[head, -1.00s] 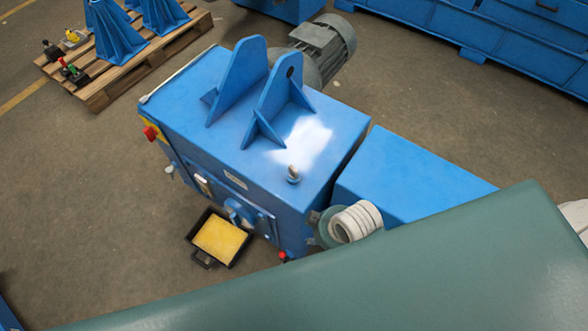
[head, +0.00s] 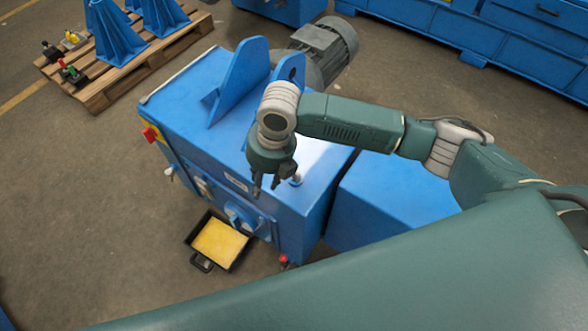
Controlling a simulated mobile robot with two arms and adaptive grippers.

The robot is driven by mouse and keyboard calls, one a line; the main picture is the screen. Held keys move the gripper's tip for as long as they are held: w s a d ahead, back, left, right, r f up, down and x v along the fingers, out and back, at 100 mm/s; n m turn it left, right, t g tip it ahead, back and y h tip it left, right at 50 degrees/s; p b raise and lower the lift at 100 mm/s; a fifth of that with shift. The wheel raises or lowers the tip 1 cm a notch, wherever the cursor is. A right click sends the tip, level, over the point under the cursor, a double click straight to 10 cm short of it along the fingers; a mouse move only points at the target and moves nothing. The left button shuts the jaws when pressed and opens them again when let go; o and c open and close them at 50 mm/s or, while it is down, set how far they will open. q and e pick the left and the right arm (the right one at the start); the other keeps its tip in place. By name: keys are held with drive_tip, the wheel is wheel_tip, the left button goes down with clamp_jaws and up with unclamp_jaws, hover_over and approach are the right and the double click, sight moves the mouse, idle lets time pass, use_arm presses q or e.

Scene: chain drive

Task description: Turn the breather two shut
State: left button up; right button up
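A small grey cap (head: 295,181), which looks like a breather, stands on the top of the blue drive housing (head: 180,95) near its front edge. No label on it is readable, so I cannot tell if it is breather two. My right gripper (head: 267,187) hangs over the housing's front edge, just left of the cap, pointing down. Its dark fingers look spread apart with nothing between them. The gripper partly covers the area beside the cap, and the two look apart. My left gripper is not in view.
Two upright blue lugs (head: 238,80) rise from the housing behind my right wrist. A grey motor (head: 325,50) is behind it. A black tray with a yellow bottom (head: 220,241) lies on the floor in front. A red knob (head: 150,134) sticks out at left.

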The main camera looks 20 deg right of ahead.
drive_tip(key=w+d+r+n+h, duration=0.2)
drive_tip(key=w+d+r+n, duration=0.25)
drive_tip(key=d, duration=0.55)
drive_tip(key=shift+n+g, duration=0.3)
drive_tip(key=shift+n, duration=0.15)
wheel_tip(320, 180, down, 11)
drive_tip(key=shift+w+a+r, duration=0.1)
drive_tip(key=shift+a+r, duration=0.05)
clamp_jaws()
